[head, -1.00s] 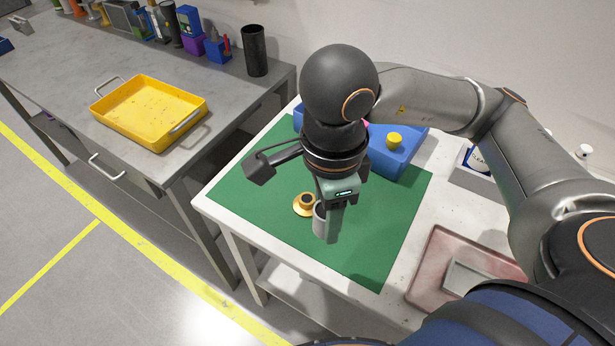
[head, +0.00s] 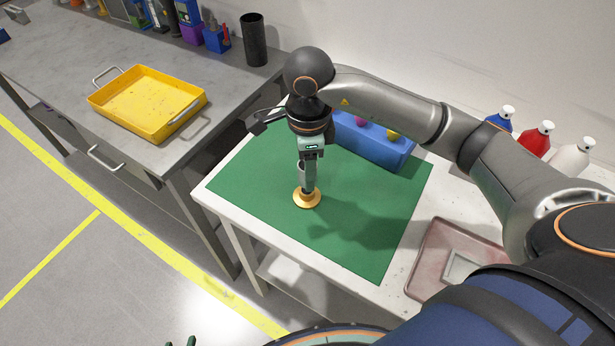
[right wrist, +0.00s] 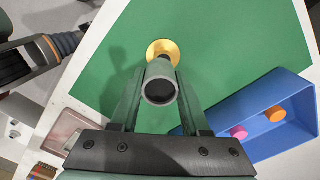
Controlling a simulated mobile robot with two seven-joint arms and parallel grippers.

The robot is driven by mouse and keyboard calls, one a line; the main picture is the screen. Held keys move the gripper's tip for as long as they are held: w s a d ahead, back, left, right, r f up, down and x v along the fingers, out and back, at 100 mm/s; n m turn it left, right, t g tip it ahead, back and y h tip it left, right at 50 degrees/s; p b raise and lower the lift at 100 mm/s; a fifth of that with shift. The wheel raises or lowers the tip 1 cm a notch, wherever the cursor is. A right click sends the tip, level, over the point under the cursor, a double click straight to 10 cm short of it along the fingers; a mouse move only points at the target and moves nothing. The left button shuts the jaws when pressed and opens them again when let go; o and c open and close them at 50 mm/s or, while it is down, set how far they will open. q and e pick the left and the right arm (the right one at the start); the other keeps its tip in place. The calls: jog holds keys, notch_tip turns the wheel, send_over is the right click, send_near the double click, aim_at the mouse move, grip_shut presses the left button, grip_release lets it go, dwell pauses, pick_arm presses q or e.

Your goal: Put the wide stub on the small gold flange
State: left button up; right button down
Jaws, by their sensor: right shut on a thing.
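The small gold flange (head: 307,201) lies on the green mat, below my right gripper; it also shows in the right wrist view (right wrist: 155,47), its middle partly covered. My right gripper (head: 308,184) points down and is shut on the wide stub (right wrist: 160,88), a short grey hollow cylinder with its open end toward the wrist camera. The stub is upright or nearly so, at the flange. I cannot tell if it touches the flange or sits around its centre. Two green fingertips of my left gripper (head: 181,342) show apart at the bottom edge of the head view.
A pinkish tray (head: 425,262) lies to the right, with several bottles behind. A yellow tray (head: 150,128) is on the left bench. The mat's front is clear.

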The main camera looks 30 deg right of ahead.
jog(key=shift+w+f+p, duration=0.15)
jog(key=shift+f+p, duration=0.05)
jog(key=shift+f, duration=0.75)
jog(key=shift+w+f+p, duration=0.15)
jog(key=shift+f, duration=0.8)
jog(key=shift+f, duration=0.15)
jog(key=shift+c, duration=1.9)
grip_release()
notch_tip(320, 180, up, 12)
jog(key=shift+r, duration=0.2)
